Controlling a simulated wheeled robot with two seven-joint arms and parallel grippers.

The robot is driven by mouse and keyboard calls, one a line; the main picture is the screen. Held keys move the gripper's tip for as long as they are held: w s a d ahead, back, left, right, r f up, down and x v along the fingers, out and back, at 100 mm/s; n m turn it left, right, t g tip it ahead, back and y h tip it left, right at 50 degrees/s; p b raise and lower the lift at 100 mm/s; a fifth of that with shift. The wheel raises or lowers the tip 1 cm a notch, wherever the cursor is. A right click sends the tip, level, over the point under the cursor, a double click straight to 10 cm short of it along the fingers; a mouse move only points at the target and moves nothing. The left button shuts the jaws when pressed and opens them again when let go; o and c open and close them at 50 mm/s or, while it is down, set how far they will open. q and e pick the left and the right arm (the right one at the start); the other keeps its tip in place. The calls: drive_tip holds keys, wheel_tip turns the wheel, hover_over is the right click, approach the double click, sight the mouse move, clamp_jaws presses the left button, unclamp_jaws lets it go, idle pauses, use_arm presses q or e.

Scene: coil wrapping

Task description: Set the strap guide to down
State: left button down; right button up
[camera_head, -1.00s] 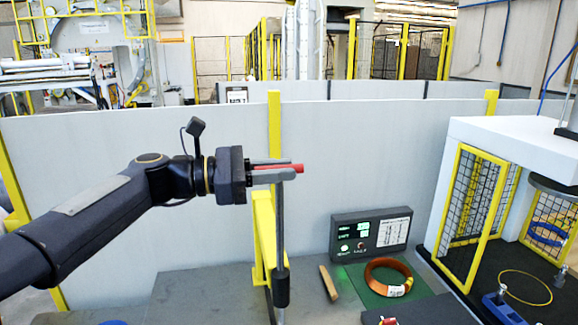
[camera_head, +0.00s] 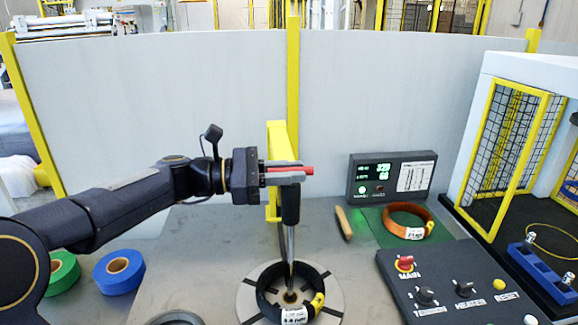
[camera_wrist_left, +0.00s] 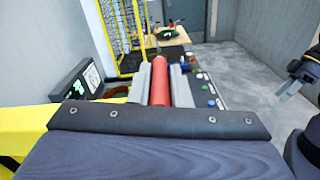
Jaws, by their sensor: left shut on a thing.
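My left gripper (camera_head: 300,171) is shut on a red handle (camera_head: 309,171), whose end sticks out past the fingertips. The handle also shows between the two grey fingers in the left wrist view (camera_wrist_left: 160,82). Just below the gripper is an upright rod (camera_head: 291,243) with a black upper part, beside a yellow post (camera_head: 277,135); I take these as the strap guide. The rod's lower end reaches into the middle of a dark coil (camera_head: 262,298) on a round grey plate (camera_head: 333,292). A grey finger, seemingly of my right gripper (camera_wrist_left: 290,88), shows at the right edge of the left wrist view.
A control panel (camera_head: 440,285) with a red main switch and knobs stands at the right front. Behind it are a display box (camera_head: 370,172), a copper coil (camera_head: 402,212) on a green mat and a wooden stick (camera_head: 343,222). Green (camera_head: 62,262) and blue (camera_head: 110,284) tape rolls lie left.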

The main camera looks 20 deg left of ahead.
use_arm(q)
drive_tip(key=shift+f, duration=0.35)
drive_tip(key=c, duration=1.4)
unclamp_jaws()
drive_tip(key=shift+o, duration=0.2)
drive_tip(key=shift+r, duration=0.1)
drive_tip(key=shift+a, duration=0.1)
drive_tip(key=v, duration=0.7)
drive_tip(key=shift+a+b, duration=0.3)
drive_tip(key=shift+b, duration=0.15)
drive_tip(key=shift+s, duration=0.15)
